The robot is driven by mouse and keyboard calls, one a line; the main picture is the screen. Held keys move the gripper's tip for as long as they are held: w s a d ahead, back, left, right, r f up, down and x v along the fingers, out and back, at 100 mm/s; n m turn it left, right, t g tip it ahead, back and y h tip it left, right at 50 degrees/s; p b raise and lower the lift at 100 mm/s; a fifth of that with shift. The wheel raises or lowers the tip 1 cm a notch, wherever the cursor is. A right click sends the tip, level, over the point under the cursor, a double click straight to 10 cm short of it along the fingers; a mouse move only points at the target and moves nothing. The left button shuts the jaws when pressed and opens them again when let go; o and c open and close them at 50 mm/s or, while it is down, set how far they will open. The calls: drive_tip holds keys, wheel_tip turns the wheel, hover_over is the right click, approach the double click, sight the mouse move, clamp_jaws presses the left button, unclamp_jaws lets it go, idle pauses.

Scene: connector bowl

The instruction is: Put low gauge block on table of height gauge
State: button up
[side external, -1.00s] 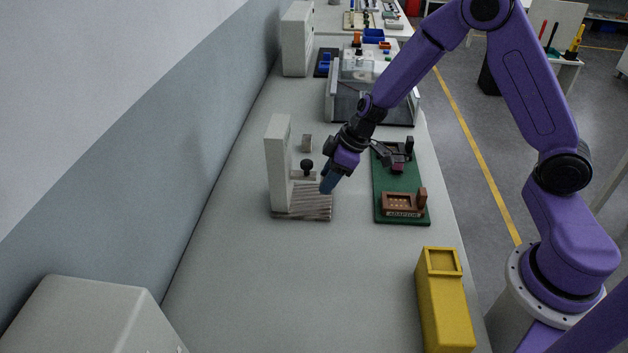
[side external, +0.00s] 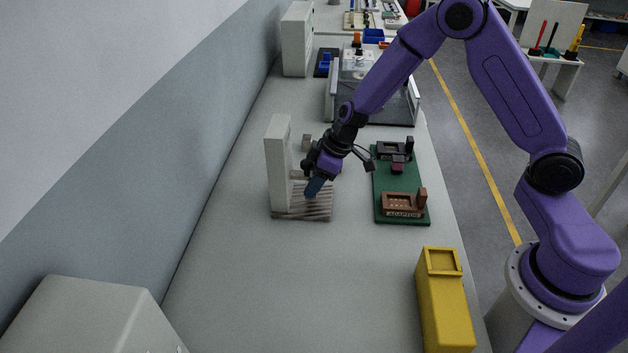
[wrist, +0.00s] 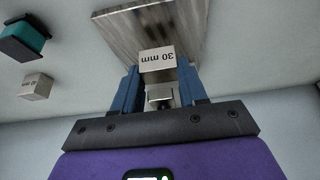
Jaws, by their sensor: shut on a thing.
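The height gauge has a pale upright column (side external: 279,165) and a flat ribbed metal table (side external: 303,214), which also shows in the wrist view (wrist: 150,25). My gripper (side external: 314,189) is over the table, near the column, pointing down and tilted. In the wrist view its blue fingers (wrist: 159,82) are shut on a small metal gauge block marked 30 mm (wrist: 157,58). The block overlaps the table's edge in that view; I cannot tell whether it touches the table. In the side view the fingers hide the block.
Another small grey block (side external: 306,141) stands behind the gauge and shows in the wrist view (wrist: 36,87). A green board with fixtures (side external: 385,184) lies to the right. A yellow container (side external: 445,305) stands at front right. The front middle of the bench is clear.

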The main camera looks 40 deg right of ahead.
drive_tip(key=shift+f, duration=0.6)
drive_tip(key=o, duration=1.2)
drive_tip(key=shift+o, duration=0.2)
drive_tip(key=shift+r, duration=0.15)
drive_tip(key=shift+r, duration=0.25)
drive_tip(key=v, duration=1.2)
drive_tip(key=shift+r, duration=0.2)
